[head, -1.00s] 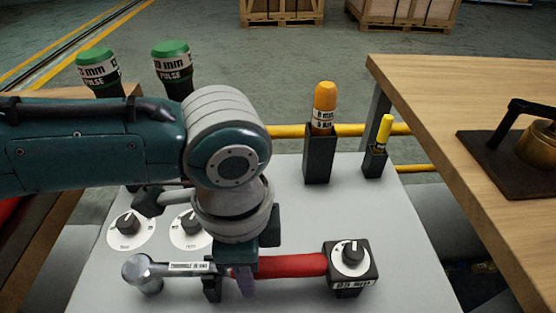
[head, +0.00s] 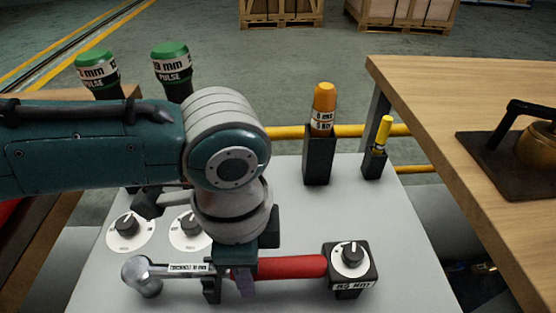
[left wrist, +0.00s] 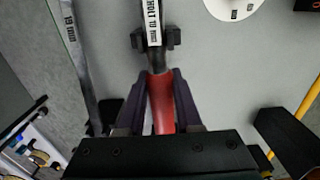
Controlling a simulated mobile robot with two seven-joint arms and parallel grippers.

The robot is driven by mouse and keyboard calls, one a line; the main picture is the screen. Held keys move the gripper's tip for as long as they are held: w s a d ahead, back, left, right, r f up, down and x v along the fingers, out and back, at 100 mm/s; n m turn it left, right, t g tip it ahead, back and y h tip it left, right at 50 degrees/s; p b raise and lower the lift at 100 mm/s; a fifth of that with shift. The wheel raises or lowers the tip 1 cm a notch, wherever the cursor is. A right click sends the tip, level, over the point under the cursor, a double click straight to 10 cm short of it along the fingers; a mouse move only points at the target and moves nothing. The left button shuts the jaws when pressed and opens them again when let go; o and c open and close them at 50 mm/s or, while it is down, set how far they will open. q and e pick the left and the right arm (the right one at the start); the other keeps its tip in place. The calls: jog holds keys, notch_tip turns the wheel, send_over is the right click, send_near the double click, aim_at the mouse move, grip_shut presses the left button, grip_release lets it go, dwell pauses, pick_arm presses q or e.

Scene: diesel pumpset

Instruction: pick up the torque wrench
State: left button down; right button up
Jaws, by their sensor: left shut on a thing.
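The torque wrench lies across the front of the grey table, with a red handle (head: 292,267) at the right and a silver ratchet head (head: 147,274) at the left. Its labelled shaft rests over a dark holder (head: 211,287), and the handle's right end meets a black dial box (head: 350,268). My left gripper (head: 244,281) reaches down from above and is shut on the wrench near the left end of the red handle. In the left wrist view the two fingers (left wrist: 161,110) lie on either side of the red handle (left wrist: 161,105). My right gripper is not in view.
Two white dials (head: 127,228) are set in the table behind the wrench. An orange-topped tool (head: 323,108) and a yellow-handled tool (head: 383,132) stand in black holders at the back. Green-capped tools (head: 172,70) stand at back left. A wooden table (head: 470,105) is at right.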

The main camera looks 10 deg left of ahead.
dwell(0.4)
pick_arm(q)
jog(key=shift+r, duration=0.55)
notch_tip(320, 180, up, 19)
jog(key=p, duration=0.4)
jog(key=shift+p, duration=0.35)
jog(key=c, duration=1.2)
grip_release()
grip_shut()
